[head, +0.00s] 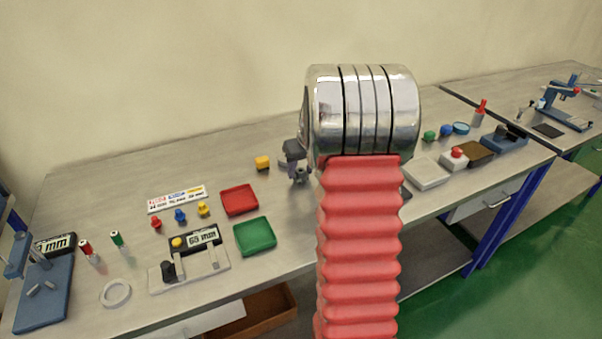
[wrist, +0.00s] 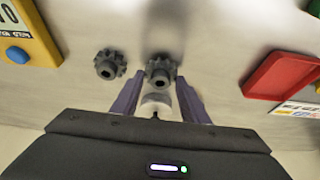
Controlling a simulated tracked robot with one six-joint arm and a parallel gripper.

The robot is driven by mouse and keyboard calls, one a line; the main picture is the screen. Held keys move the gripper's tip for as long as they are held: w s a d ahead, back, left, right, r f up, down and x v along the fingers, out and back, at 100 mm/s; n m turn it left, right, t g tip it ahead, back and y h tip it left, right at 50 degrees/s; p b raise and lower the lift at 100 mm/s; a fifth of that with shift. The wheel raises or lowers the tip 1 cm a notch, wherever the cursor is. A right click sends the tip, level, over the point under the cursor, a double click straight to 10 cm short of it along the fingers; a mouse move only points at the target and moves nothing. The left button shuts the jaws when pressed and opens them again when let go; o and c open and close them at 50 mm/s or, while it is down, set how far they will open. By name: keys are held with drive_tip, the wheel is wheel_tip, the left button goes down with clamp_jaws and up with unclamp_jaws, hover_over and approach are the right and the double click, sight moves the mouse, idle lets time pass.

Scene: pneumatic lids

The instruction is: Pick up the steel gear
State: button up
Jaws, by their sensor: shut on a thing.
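In the wrist view a dark grey toothed gear (wrist: 160,69) sits between my fingertips. My gripper (wrist: 160,80) is shut on this gear. A second, similar dark gear (wrist: 110,64) lies on the bench just left of it, apart from the fingers. A pale rounded piece (wrist: 157,104) shows between the fingers, nearer the palm; I cannot tell what it is. In the head view my gripper (head: 299,176) is low over the bench, left of my red bellows arm, which hides part of the bench. The gears are too small to tell apart there.
A yellow panel with a blue button (wrist: 25,45) is at the wrist view's upper left. Several devices stand on the right bench.

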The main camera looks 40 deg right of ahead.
sight(301, 171)
wheel_tip(301, 171, up, 9)
drive_tip(key=shift+f, duration=0.1)
drive_tip(key=shift+r, duration=0.2)
idle(0.6)
